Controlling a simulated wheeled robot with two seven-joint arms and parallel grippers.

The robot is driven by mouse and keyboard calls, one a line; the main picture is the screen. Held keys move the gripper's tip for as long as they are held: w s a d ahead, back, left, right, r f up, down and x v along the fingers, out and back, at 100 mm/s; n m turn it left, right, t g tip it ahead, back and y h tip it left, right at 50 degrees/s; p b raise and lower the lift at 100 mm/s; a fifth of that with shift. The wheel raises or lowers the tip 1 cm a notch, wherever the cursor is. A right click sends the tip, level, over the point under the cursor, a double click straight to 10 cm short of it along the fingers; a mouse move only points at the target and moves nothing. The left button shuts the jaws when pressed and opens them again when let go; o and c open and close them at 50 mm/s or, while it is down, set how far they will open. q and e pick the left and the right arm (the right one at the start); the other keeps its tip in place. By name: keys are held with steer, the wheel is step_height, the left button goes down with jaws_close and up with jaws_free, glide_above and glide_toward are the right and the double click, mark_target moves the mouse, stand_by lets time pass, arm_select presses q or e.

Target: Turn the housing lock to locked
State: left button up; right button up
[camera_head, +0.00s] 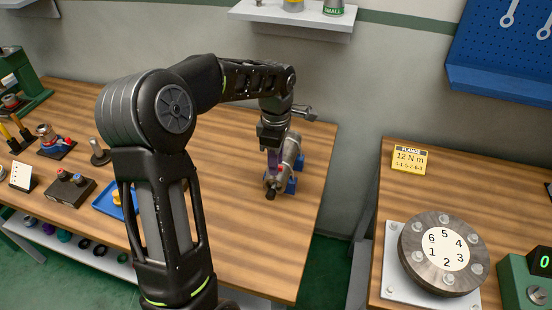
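A grey cylindrical housing (290,152) with a dark end lies tilted in a blue vise (291,186) near the right edge of the left bench. A small purple part shows beside it. My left gripper (271,147) points down at the housing's left side, close to it or touching it. Its fingers are too small and too covered to show whether they are open or shut. A metal part (306,113) sticks out behind my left wrist; I cannot tell whether it is the lock. The lock's setting is not readable. My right gripper is out of view.
A green vise (22,83), a blue tray (107,203) and several small fixtures stand on the bench's left. A gap separates the right bench, with a numbered flange (443,252) and a yellow torque card (409,158). A shelf (292,14) hangs above.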

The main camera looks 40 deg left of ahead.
arm_select(q)
steer(key=shift+f, duration=0.2)
steer(key=shift+c, duration=0.3)
jaws_close()
